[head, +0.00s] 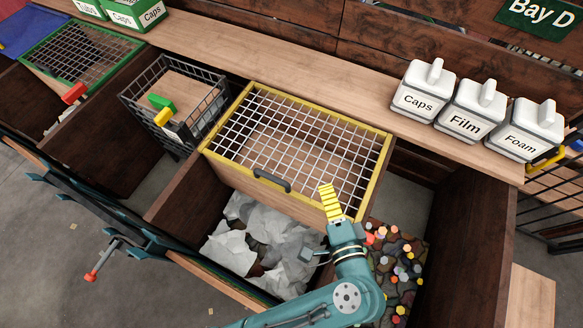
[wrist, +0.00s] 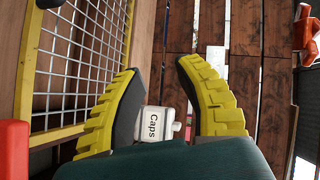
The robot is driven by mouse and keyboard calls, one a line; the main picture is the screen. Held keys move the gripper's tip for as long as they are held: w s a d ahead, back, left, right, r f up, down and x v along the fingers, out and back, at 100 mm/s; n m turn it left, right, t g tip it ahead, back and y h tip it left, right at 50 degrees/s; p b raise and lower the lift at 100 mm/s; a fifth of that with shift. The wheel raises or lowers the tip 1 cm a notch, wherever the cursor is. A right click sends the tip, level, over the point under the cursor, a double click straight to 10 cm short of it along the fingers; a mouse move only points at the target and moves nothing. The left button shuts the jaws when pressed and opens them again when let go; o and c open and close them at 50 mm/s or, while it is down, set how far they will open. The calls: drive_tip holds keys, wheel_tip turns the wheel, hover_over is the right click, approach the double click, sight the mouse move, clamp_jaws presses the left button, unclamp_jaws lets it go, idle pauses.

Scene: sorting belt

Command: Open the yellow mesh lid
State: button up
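The yellow mesh lid (head: 385,160) is a yellow frame with a pale wire grid. In the head view it lies flat over a wooden compartment and looks closed. Its dark handle (head: 272,180) is on the front edge. My gripper (head: 328,190) is to the right of the handle, near the lid's front right part; I cannot tell whether it touches the lid. In the wrist view the lid (wrist: 27,70) is at the left, and a dark piece, probably the handle, shows at the top edge. My gripper's yellow fingers (wrist: 157,72) are apart with nothing held between them.
White canisters marked Caps (head: 425,92), Film (head: 467,112) and Foam (head: 527,132) stand on the shelf behind. A black wire basket (head: 150,118) is left of the lid. A green mesh lid (head: 45,85) is farther left. Open bins hold crumpled paper (head: 235,245) and colourful pieces (head: 400,265).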

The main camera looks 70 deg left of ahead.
sight(273, 181)
drive_tip(key=s+a+f+m+g+y+b, duration=0.1)
drive_tip(key=s+f+b, duration=0.35)
drive_tip(key=f, duration=0.45)
drive_tip(key=s+a+f+m+g+b, duration=0.1)
drive_tip(key=s+f+m+b, duration=0.15)
drive_tip(key=s+f, duration=0.5)
drive_tip(key=shift+n, duration=0.45)
drive_tip(key=w+a+f, duration=0.1)
drive_tip(key=a, duration=0.4)
drive_tip(key=w+a+f, duration=0.1)
drive_tip(key=a, duration=0.4)
drive_tip(key=w+a+f, duration=0.1)
drive_tip(key=a, duration=0.5)
drive_tip(key=shift+w+f, duration=0.1)
drive_tip(key=shift+w, duration=0.05)
drive_tip(key=shift+d, duration=0.15)
clamp_jaws()
